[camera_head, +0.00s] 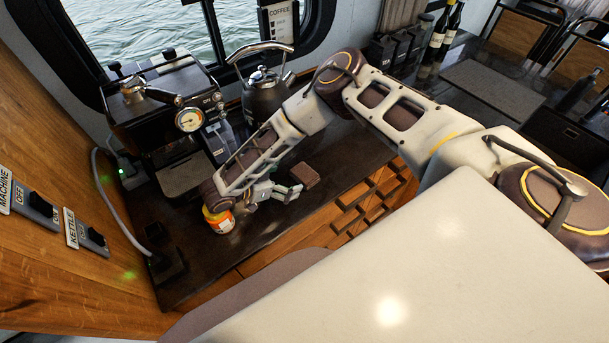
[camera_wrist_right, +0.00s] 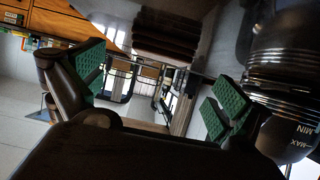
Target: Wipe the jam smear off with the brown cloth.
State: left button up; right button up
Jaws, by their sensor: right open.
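The brown cloth (camera_head: 304,175) looks like a small folded block lying on the dark counter (camera_head: 340,150), near its front edge. My right gripper (camera_head: 287,192) is open and low over the counter, just left of the cloth and apart from it as far as I can tell. In the right wrist view its green-padded fingers (camera_wrist_right: 158,92) are spread, with nothing between them. I cannot make out the jam smear; my right arm covers part of the counter. My left gripper is not in view.
A coffee machine (camera_head: 165,130) and a kettle (camera_head: 265,97) stand behind. A power socket block (camera_head: 162,263) with a cable sits at the left end. The counter right of the cloth is clear.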

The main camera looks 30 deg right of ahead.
aim_at(304, 173)
jog(key=shift+x, duration=0.85)
jog(key=shift+d, duration=0.1)
jog(key=shift+x, duration=2.5)
jog(key=c, duration=0.9)
